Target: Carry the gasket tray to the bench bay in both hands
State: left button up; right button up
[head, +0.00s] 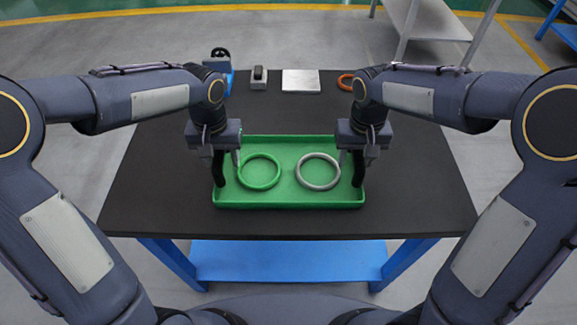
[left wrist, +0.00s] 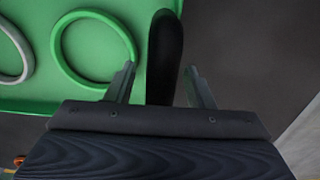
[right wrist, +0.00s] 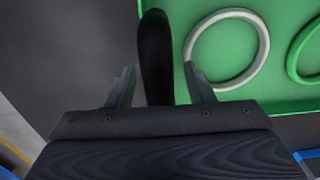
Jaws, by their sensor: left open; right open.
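The green gasket tray (head: 290,199) lies on the black table top and holds a green ring (head: 259,184) and a grey ring (head: 335,183) side by side. A black handle (left wrist: 165,60) rises at its left end, and another black handle (right wrist: 155,55) at its right end. My left gripper (head: 224,165) is open, pointing down, with one finger on each side of the left handle. My right gripper (head: 350,165) is open in the same way, with its fingers on either side of the right handle. I cannot tell which place is the bench bay.
The black table (head: 410,205) has bare room left, right and in front of the tray. A grey bench (head: 432,20) stands beyond.

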pick_arm(q)
grip_shut()
pick_arm(e)
grip_shut()
pick_arm(q)
jog(key=shift+r, duration=0.15)
pick_arm(e)
jog(key=shift+r, duration=0.15)
